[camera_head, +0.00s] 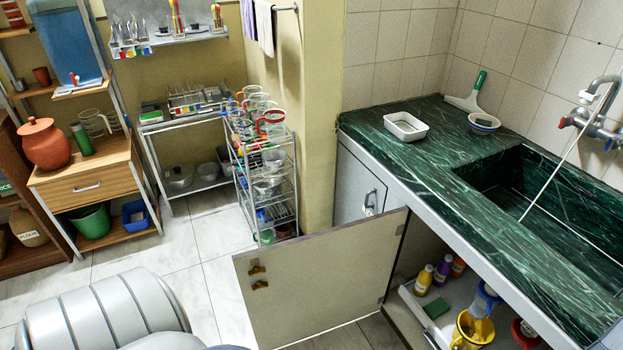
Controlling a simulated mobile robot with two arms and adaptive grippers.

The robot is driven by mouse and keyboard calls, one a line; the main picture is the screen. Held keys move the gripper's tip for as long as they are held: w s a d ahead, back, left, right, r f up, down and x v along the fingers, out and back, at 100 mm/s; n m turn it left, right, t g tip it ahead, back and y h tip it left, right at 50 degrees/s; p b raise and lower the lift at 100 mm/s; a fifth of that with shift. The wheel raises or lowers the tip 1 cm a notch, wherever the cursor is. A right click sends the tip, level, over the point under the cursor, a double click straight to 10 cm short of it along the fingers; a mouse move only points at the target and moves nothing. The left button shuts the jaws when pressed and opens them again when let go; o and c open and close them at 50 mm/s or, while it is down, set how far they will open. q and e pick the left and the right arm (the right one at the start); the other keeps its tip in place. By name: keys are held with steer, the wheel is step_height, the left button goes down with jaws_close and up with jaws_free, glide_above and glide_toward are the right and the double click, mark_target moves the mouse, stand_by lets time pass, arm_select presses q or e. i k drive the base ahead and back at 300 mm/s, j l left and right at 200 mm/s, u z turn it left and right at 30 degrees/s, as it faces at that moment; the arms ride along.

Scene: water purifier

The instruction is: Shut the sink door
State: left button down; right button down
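The sink door (325,282) is a flat grey panel below the green marble counter (400,155). It stands open, swung out from the cabinet over the tiled floor. Its right edge is beside the cabinet opening, and its left edge is far out from it. Small brown metal fittings (258,276) show near the left edge. The cabinet inside is exposed, with bottles (424,279), a yellow jug (472,330) and a green sponge (436,308) in it. Neither of my grippers shows in the head view. A grey rounded part of me fills the bottom left.
A closed cabinet door with a handle (371,202) is left of the opening. A wire rack (268,190) with cups stands behind the open door. White floor tiles (165,250) are clear left of the door. A wooden drawer unit (92,190) stands farther left.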

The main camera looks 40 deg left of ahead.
mark_target(322, 282)
steer(key=k+l+z, duration=0.1)
steer(key=k+z, duration=0.3)
steer(key=k+l+z, duration=0.2)
steer(key=k+z, duration=0.2)
steer(key=j+z, duration=0.2)
steer(key=j, duration=0.2)
steer(key=k+j+z, duration=0.1)
steer(key=j+z, duration=0.15)
steer(key=j, duration=0.15)
steer(key=k+j+z, duration=0.2)
steer(key=j, duration=0.2)
steer(key=j+z, duration=0.2)
steer(key=j, duration=0.2)
steer(key=k+j, duration=0.1)
steer(key=j, duration=0.35)
steer(key=k+j, duration=0.15)
steer(key=j, duration=0.25)
steer(key=k+j, duration=0.1)
steer(key=j, duration=0.35)
steer(key=k+j, duration=0.15)
steer(key=j, duration=0.25)
steer(key=k+j, duration=0.1)
steer(key=j, duration=0.35)
steer(key=k+j, duration=0.1)
steer(key=j, duration=0.35)
steer(key=k+j, duration=0.15)
steer(key=j, duration=0.25)
steer(key=k+j, duration=0.1)
steer(key=j, duration=0.35)
